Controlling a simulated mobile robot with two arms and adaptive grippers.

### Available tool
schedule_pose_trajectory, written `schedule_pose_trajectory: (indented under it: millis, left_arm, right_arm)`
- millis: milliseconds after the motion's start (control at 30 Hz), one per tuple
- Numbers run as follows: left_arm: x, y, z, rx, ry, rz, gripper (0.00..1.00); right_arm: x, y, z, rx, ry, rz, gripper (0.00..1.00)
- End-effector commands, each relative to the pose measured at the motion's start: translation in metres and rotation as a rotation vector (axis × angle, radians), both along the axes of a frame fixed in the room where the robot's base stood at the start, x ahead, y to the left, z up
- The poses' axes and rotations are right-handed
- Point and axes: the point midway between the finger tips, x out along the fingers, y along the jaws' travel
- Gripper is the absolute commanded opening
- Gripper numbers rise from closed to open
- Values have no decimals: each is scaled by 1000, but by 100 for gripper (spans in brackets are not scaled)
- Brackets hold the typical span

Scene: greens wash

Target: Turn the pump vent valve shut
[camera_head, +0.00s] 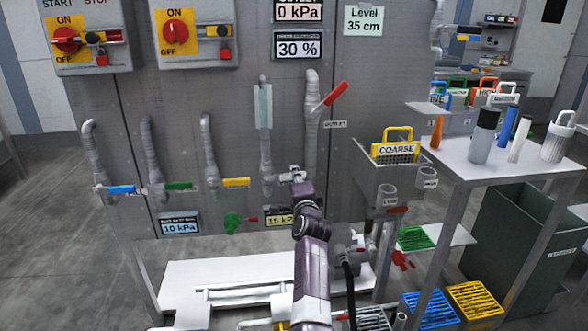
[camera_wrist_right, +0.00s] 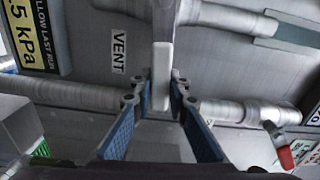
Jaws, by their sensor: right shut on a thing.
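The pump vent valve's pale grey handle (camera_wrist_right: 162,62) is in the middle of the right wrist view, beside a VENT label (camera_wrist_right: 119,52). It appears crosswise to the grey pipe behind it. My right gripper (camera_wrist_right: 161,88) has its two blue-padded fingers shut on the handle, one on each side. In the head view my right gripper (camera_head: 293,177) is at the panel beside the sight-glass pipe (camera_head: 265,150); its fingers are small and partly hidden by my arm there. My left gripper is not in view.
Blue (camera_head: 122,189), green (camera_head: 181,185) and yellow (camera_head: 236,183) valve handles sit to the left on the panel. A red-handled valve (camera_head: 335,94) is above. A COARSE basket (camera_head: 396,151) and a side table (camera_head: 455,160) with bottles stand right. A low white bench (camera_head: 190,274) is below.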

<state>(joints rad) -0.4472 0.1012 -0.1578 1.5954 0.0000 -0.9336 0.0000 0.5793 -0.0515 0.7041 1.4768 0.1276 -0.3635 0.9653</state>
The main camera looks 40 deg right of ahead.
Motion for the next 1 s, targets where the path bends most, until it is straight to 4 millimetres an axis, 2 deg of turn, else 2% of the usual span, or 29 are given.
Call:
schedule_pose_trajectory:
  millis: [300,767,800,933,1000]
  left_arm:
    - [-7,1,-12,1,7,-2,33]
    - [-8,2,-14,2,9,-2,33]
    - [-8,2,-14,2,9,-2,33]
    - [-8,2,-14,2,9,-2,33]
    - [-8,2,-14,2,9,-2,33]
  right_arm:
    - [0,0,-11,81,-44,1,0]
    - [0,0,-12,97,-52,1,0]
    - [0,0,-13,96,-52,1,18]
    - [0,0,-12,94,-52,1,32]
    - [0,0,-11,92,-52,1,33]
